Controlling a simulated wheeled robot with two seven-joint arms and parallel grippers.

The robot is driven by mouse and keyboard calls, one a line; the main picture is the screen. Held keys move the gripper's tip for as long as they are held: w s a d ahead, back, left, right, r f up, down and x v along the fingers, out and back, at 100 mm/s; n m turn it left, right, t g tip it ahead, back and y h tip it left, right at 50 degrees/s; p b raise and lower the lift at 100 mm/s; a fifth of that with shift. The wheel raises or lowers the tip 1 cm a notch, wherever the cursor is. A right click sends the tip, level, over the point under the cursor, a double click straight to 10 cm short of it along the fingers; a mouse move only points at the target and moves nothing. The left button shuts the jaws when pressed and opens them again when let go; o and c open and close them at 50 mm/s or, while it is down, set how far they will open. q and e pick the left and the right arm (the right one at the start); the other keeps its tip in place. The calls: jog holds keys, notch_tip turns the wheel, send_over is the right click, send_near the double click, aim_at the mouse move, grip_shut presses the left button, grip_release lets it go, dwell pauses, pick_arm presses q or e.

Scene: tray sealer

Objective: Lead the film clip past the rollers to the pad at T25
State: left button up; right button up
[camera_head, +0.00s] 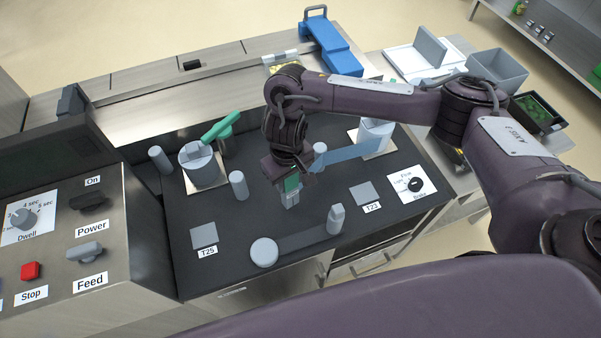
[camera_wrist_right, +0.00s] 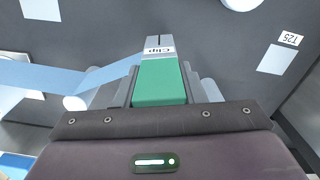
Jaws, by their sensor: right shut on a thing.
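My right gripper (camera_head: 289,187) is shut on the film clip (camera_head: 292,201), low over the black deck. In the right wrist view the clip (camera_wrist_right: 159,46) is grey, marked "Clip", with a green block (camera_wrist_right: 160,84) between the fingers. Pale blue film (camera_head: 345,155) runs from the film roll (camera_head: 377,134) at the right to the clip; it also shows in the wrist view (camera_wrist_right: 45,76), passing beside a roller (camera_wrist_right: 75,103). Rollers stand on the deck (camera_head: 320,150), (camera_head: 239,185), (camera_head: 335,219). The grey T25 pad (camera_head: 204,236) lies bare to the left of the gripper. My left gripper is not in view.
A green-handled grey cylinder (camera_head: 205,168) stands at the back left, near another post (camera_head: 160,160). A short round drum (camera_head: 264,252) is at the front. Deck between clip and T25 looks clear.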

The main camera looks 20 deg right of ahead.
jog(key=a+p, duration=0.2)
jog(key=a, duration=1.6)
jog(key=shift+s+a, duration=0.3)
jog(key=shift+a, duration=0.1)
jog(key=shift+p, duration=0.3)
